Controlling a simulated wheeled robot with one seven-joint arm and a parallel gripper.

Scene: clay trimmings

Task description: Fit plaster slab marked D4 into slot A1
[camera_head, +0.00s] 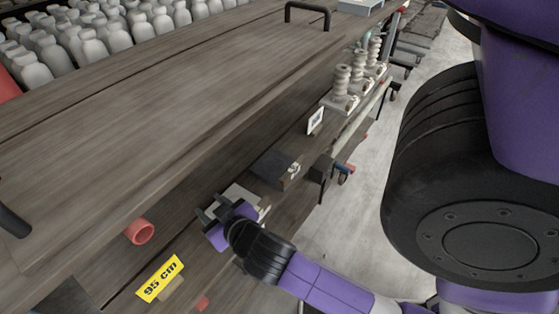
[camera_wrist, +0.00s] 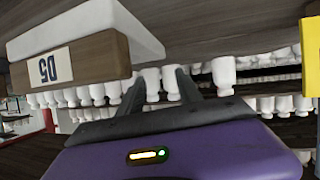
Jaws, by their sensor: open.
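My gripper (camera_head: 222,208) is open at the wooden shelf front in the head view, beside a pale slab (camera_head: 248,198) whose mark I cannot read. In the wrist view my gripper's two dark fingers (camera_wrist: 160,88) stand apart with nothing visible between them. At upper left of that view a white slab (camera_wrist: 85,28) rests with a wooden block (camera_wrist: 95,62), close to the fingers. The block's label (camera_wrist: 48,68) is upside down and seems to read D5. I cannot make out a slab marked D4 or a slot marked A1.
A dark block with a small label (camera_head: 276,168) and a white card (camera_head: 316,120) are farther along the shelf. Several white bottles (camera_head: 90,48) stand at the back. Floor (camera_head: 350,190) lies right.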

